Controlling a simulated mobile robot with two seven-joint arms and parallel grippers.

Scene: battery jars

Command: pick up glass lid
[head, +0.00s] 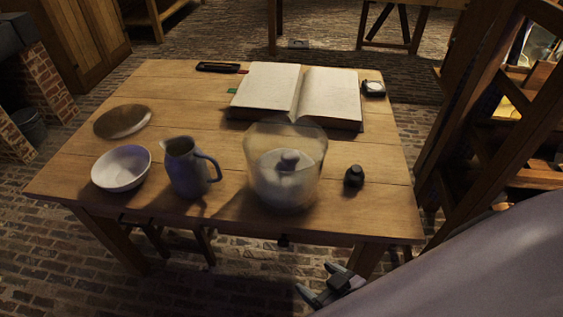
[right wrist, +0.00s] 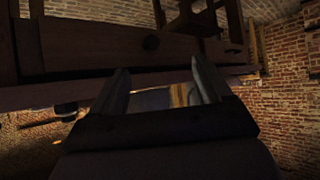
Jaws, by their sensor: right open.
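A large clear glass jar (head: 258,150) stands near the front right of the wooden table. A dark round knob (head: 289,160) on a pale domed shape, which looks like the glass lid, shows within the jar's outline. I cannot tell whether it sits on the jar or inside it. My right gripper (head: 321,281) is open and empty, low in front of the table's front edge and apart from the jar. In the right wrist view my right gripper (right wrist: 161,80) has its fingers spread, facing the table's underside. My left gripper is out of view.
The table (head: 225,105) also holds a blue-grey jug (head: 186,170), a white bowl (head: 121,168), a round flat disc (head: 122,121), an open book (head: 270,90), a small dark bottle (head: 354,177) and a small dial instrument (head: 374,88). A wooden frame (head: 485,95) stands at right.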

